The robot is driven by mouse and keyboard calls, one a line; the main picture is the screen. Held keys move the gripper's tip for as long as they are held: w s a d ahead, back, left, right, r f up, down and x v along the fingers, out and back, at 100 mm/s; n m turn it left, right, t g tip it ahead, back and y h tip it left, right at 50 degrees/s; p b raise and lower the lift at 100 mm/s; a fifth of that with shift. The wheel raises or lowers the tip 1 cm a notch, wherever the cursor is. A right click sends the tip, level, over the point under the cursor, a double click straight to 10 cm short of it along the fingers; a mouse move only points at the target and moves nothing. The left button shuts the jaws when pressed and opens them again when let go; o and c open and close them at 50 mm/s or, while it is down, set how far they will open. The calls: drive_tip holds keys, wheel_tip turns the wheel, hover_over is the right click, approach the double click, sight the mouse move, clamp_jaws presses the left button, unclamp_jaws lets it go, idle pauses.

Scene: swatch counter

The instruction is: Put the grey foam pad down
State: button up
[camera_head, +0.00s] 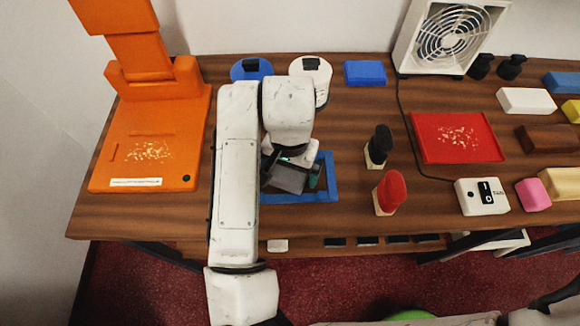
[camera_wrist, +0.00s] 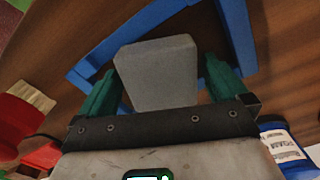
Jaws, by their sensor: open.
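The grey foam pad (camera_head: 287,179) is at the blue square frame (camera_head: 333,188) on the wooden counter. In the wrist view the pad (camera_wrist: 158,72) sits between the two green fingers of my gripper (camera_wrist: 158,85), with parts of the blue frame (camera_wrist: 238,38) beyond and beside it. The fingers are open, one on each side, with a narrow gap at the right; contact at the left is hard to tell. In the head view my gripper (camera_head: 292,172) is over the frame, and my arm hides its left part. I cannot tell whether the pad rests fully on the counter.
A red-headed brush (camera_head: 390,193) and a black-handled brush (camera_head: 378,147) stand right of the frame. A red tray (camera_head: 455,137), a white switch box (camera_head: 482,196) and a fan (camera_head: 447,38) are farther right. An orange machine (camera_head: 150,150) stands left. Blue and white round containers are behind.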

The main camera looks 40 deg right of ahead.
wheel_tip(320, 180, up, 12)
drive_tip(key=p, duration=0.1)
drive_tip(key=shift+r+p, duration=0.15)
drive_tip(key=shift+p, duration=0.2)
idle(0.5)
